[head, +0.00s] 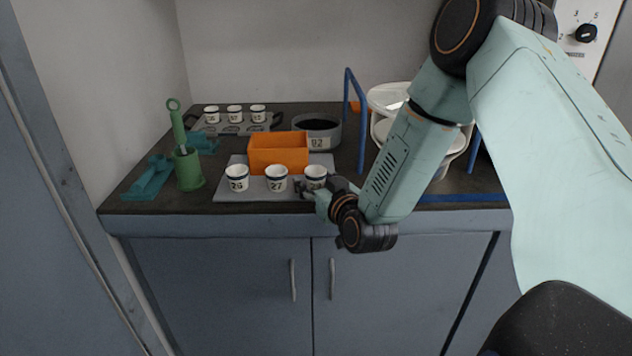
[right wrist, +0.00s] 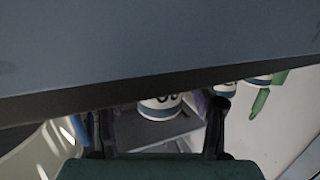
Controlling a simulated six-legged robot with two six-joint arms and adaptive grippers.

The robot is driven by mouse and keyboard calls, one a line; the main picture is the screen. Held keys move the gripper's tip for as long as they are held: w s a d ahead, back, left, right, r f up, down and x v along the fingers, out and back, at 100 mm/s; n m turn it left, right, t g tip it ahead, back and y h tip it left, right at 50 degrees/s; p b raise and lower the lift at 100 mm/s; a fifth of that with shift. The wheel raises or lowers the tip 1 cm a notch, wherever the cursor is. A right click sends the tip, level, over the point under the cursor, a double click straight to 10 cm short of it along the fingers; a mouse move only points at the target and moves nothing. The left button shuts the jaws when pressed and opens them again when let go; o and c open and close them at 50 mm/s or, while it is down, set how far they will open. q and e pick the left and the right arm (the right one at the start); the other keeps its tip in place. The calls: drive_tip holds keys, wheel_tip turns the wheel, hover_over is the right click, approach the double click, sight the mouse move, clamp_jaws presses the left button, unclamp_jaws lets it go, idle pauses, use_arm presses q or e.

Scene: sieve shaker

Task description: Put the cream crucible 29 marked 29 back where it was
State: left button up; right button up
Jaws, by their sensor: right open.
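The left one (head: 237,178) has a label that looks like 29, though small. The middle crucible (head: 276,178) reads 27. The right crucible (head: 315,174) has its label partly hidden by my right gripper (head: 306,188), which is open close to it. In the right wrist view a crucible (right wrist: 160,108) shows beyond and between the spread fingers, its number cut off. I cannot tell whether they touch. My left gripper is not in view.
An orange box (head: 278,154) stands behind the row. A metal rack (head: 232,129) at the back holds three more crucibles. A dark bowl (head: 319,133), a green holder (head: 188,170) and a blue frame (head: 361,130) flank the mat. A dark counter edge crosses the wrist view.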

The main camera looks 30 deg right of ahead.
drive_tip(key=shift+r, duration=0.3)
drive_tip(key=p+v, duration=0.4)
drive_tip(key=v, duration=0.8)
drive_tip(key=s+a+f+n+g+y, duration=0.1)
drive_tip(key=s+a+f+g+y, duration=0.1)
drive_tip(key=s+a+f+g, duration=0.45)
drive_tip(key=s+a+f+n+g+y, duration=0.15)
drive_tip(key=s+f, duration=0.25)
drive_tip(key=f, duration=0.6)
drive_tip(key=s+a+f+g, duration=0.1)
drive_tip(key=s+f+g, duration=0.2)
drive_tip(key=s, duration=0.6)
drive_tip(key=s+a+f+g, duration=0.2)
drive_tip(key=s+f+g, duration=0.2)
drive_tip(key=s, duration=0.5)
drive_tip(key=shift+a+f+m+g+h, duration=0.25)
drive_tip(key=shift+f+m+g+h, duration=0.1)
drive_tip(key=shift+m+g, duration=0.15)
drive_tip(key=shift+s+d, duration=0.1)
